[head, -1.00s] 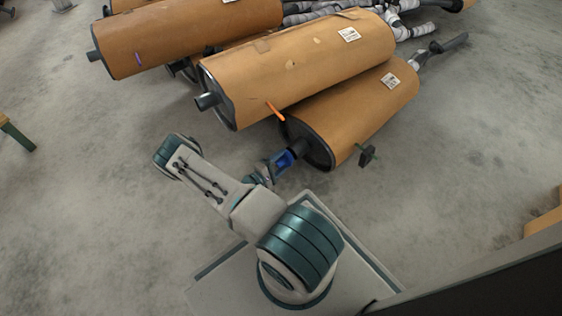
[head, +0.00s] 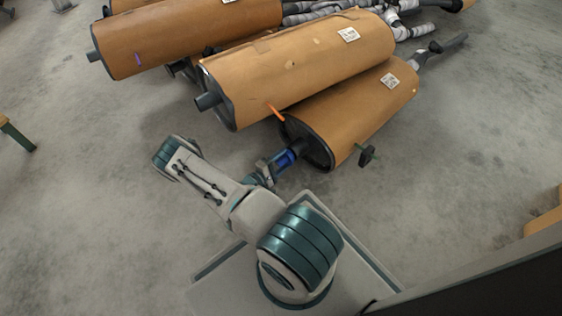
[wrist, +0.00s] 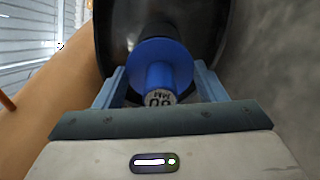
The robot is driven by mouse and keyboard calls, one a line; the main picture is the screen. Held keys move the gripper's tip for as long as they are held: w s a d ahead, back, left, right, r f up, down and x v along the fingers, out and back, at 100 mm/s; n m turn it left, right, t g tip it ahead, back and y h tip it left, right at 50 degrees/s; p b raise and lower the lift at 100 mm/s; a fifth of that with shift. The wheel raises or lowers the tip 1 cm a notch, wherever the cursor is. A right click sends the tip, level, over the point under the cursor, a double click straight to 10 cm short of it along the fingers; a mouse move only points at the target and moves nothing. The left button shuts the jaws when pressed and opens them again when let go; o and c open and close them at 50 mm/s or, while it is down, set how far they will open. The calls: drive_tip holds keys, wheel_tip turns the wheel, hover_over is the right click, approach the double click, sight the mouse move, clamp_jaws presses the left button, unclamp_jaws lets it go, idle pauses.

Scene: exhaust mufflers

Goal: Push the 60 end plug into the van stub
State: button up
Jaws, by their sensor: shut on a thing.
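The 60 end plug (wrist: 160,63) is blue, with a round flange and a narrower grip whose pale end shows an upside-down 60. My gripper (wrist: 158,88) has a finger on each side of the plug and is shut on it. In the head view the plug (head: 287,158) is a small blue piece between my gripper (head: 274,167) and the van stub (head: 299,150). The stub is a short dark pipe on the end of the lowest wrapped muffler (head: 365,115).
A second wrapped muffler (head: 300,65) lies above and left, its stub (head: 207,101) poking out. Another muffler (head: 190,40) lies at the upper left. An orange stick (head: 275,113) and a dark block (head: 367,155) jut out near the work.

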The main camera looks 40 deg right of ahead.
drive_tip(key=shift+d, duration=1)
drive_tip(key=o, duration=1.1)
drive_tip(key=shift+c, duration=0.2)
drive_tip(key=s+a+p, duration=0.1)
drive_tip(key=a+p, duration=0.3)
drive_tip(key=a, duration=0.9)
drive_tip(key=shift+a, duration=0.4)
